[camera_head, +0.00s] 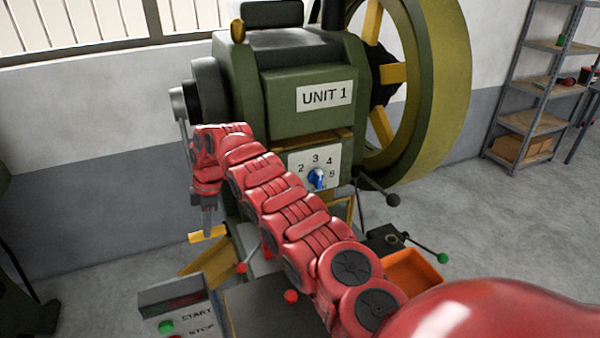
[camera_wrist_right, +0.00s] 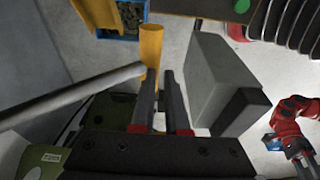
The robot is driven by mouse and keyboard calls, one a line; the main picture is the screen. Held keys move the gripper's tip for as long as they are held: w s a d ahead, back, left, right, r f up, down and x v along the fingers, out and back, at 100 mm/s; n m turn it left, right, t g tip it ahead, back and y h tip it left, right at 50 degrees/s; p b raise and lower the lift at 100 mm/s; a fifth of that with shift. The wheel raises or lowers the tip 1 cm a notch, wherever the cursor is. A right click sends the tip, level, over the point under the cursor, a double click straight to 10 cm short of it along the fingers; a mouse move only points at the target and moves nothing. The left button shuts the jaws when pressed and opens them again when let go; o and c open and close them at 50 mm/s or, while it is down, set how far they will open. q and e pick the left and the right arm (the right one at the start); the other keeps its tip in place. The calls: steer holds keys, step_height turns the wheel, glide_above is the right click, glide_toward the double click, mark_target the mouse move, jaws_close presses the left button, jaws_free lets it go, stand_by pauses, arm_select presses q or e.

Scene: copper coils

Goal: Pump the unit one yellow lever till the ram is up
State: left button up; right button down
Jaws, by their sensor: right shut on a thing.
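The green machine with the UNIT 1 sign (camera_head: 324,96) stands in the middle of the head view. The yellow lever (camera_head: 198,237) shows low at its left front, and in the right wrist view (camera_wrist_right: 151,50) it runs down to the fingers. My right gripper (camera_head: 208,226) points down and is shut on the lever; its fingertips also show in the right wrist view (camera_wrist_right: 161,80). My arm covers much of the machine's front, and I cannot make out the ram. My left gripper (camera_wrist_right: 303,165) appears small at the right wrist view's lower right; its jaw state is unclear.
A START/STOP box (camera_head: 172,306) stands at lower left. A blue selector knob (camera_head: 317,178), a black-knobbed rod (camera_head: 378,191) and an orange tray (camera_head: 415,268) are close to my arm. A large flywheel (camera_head: 447,100) is behind. Open floor lies at right before the shelf (camera_head: 530,120).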

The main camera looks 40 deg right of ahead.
steer(key=shift+s+f, duration=0.2)
steer(key=shift+f, duration=0.15)
steer(key=s+a+r+b, duration=0.1)
steer(key=s+r, duration=0.4)
steer(key=r, duration=0.7)
steer(key=shift+a+b, duration=0.4)
steer(key=shift+b, duration=0.05)
steer(key=shift+f, duration=0.15)
